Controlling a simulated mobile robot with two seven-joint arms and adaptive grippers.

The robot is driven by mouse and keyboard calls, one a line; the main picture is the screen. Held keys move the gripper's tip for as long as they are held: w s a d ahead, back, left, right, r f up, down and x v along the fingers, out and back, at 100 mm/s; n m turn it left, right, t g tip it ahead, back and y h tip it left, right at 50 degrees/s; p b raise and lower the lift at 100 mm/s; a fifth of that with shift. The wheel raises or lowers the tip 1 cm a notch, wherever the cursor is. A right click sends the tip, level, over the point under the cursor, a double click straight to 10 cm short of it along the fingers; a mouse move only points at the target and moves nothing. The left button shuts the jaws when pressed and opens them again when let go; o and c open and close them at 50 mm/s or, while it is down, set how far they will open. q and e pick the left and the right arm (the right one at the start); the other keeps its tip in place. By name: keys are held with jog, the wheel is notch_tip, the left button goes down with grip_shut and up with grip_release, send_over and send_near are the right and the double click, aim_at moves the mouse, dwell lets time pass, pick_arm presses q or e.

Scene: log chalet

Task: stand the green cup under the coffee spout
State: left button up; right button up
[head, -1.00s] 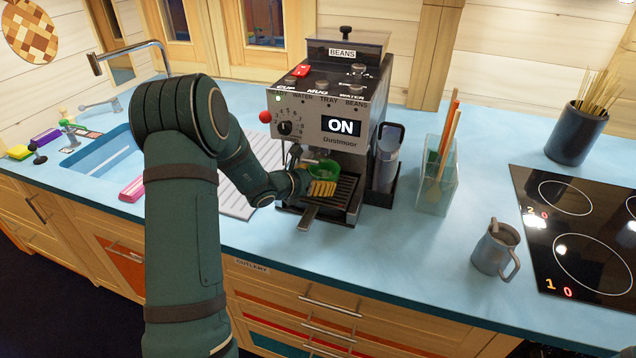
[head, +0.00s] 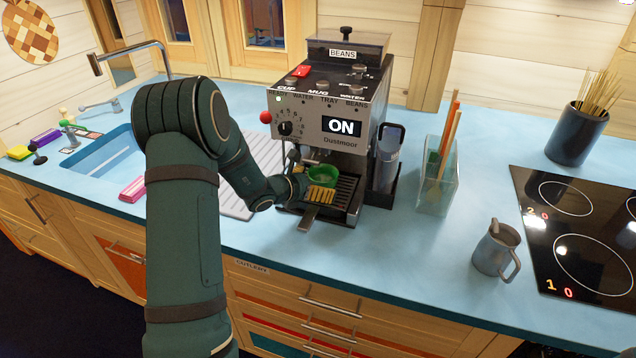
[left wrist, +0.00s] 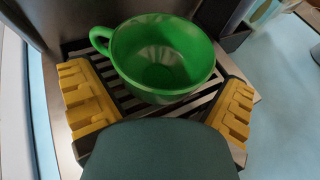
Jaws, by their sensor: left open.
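The green cup (head: 322,174) stands upright on the slatted drip tray (head: 347,190) of the coffee machine (head: 330,112), below its front panel. In the left wrist view the cup (left wrist: 162,58) is empty, with its handle to the left, and the tray's slats (left wrist: 135,104) show around it. My left gripper (head: 320,194) is open at the front of the tray. Its yellow fingers (left wrist: 158,108) are spread to either side of the cup's near side, with gaps between them and the cup. The spout is hidden, so I cannot tell how exactly the cup lines up. My right gripper is not in view.
A clear container with sticks (head: 438,178) and a grey-blue pitcher (head: 494,250) stand right of the machine, before the black hob (head: 580,235). A ribbed drying mat (head: 232,190) lies at the left. The front counter is clear.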

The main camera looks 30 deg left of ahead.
pick_arm(q)
jog(key=v, duration=1.1)
jog(key=shift+s+p, duration=0.4)
jog(key=shift+s, duration=0.05)
jog(key=shift+a, duration=0.1)
